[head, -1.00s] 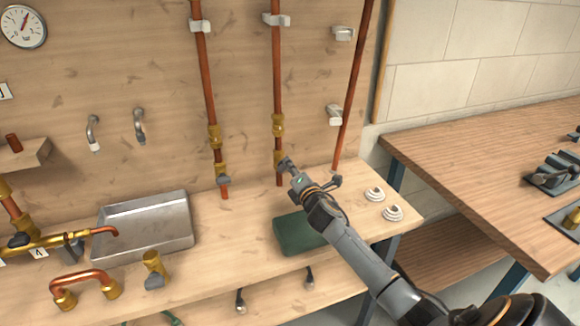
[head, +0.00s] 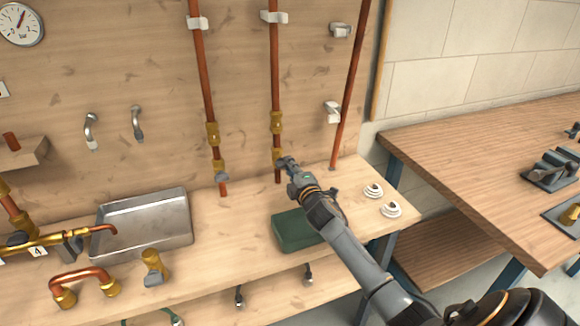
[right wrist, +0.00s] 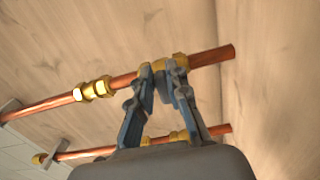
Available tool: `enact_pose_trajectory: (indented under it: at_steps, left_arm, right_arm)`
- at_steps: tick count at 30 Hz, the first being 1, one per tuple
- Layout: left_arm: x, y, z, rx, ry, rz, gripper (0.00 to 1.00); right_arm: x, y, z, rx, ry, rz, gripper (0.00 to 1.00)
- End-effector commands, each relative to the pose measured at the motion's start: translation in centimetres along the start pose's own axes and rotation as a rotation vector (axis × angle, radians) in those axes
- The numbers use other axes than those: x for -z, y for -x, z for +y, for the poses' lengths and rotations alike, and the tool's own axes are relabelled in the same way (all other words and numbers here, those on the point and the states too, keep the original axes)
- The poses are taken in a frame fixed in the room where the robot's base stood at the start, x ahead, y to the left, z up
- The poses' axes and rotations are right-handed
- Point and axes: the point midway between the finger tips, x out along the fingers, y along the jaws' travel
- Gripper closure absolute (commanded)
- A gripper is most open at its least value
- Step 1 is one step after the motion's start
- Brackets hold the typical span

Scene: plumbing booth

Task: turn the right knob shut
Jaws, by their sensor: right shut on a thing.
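The right vertical copper pipe (head: 275,70) runs down the wooden wall and carries brass fittings (head: 277,122). The right knob is at its lower brass valve, mostly hidden by my right gripper (head: 284,163) in the head view. In the right wrist view my right gripper (right wrist: 165,72) has its two fingers around the knob, just below the brass valve body (right wrist: 180,62). It is shut on the knob, whose exact angle I cannot tell. The left pipe (head: 207,75) has its own grey knob (head: 221,177). My left gripper is not in view.
A green block (head: 297,231) and two white ring-shaped parts (head: 391,210) lie on the bench near my right arm. A metal tray (head: 150,243) and brass-and-copper fittings stand at the left. A third copper pipe (head: 352,75) runs close on the right.

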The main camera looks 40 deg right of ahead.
Motion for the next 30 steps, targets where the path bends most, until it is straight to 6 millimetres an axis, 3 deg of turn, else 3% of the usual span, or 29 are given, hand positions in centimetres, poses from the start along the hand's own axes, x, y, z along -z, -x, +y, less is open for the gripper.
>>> enact_pose_trajectory:
  at_steps: [9,10,13,23,30]
  left_arm:
    - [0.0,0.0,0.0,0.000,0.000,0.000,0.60]
    - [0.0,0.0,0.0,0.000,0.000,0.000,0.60]
    - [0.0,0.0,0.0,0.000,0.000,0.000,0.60]
    - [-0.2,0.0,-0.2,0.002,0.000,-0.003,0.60]
    - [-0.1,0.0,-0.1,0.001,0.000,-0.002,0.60]
  right_arm:
    - [-0.1,0.0,0.0,0.000,-0.004,-0.001,1.00]
    - [-0.1,0.0,0.0,0.000,-0.004,-0.001,0.82]
    - [-0.1,0.0,0.0,0.000,-0.004,-0.001,0.62]
    - [0.0,0.1,0.0,0.000,-0.002,0.000,0.61]
    - [0.0,3.2,-0.1,0.002,0.000,0.001,0.61]
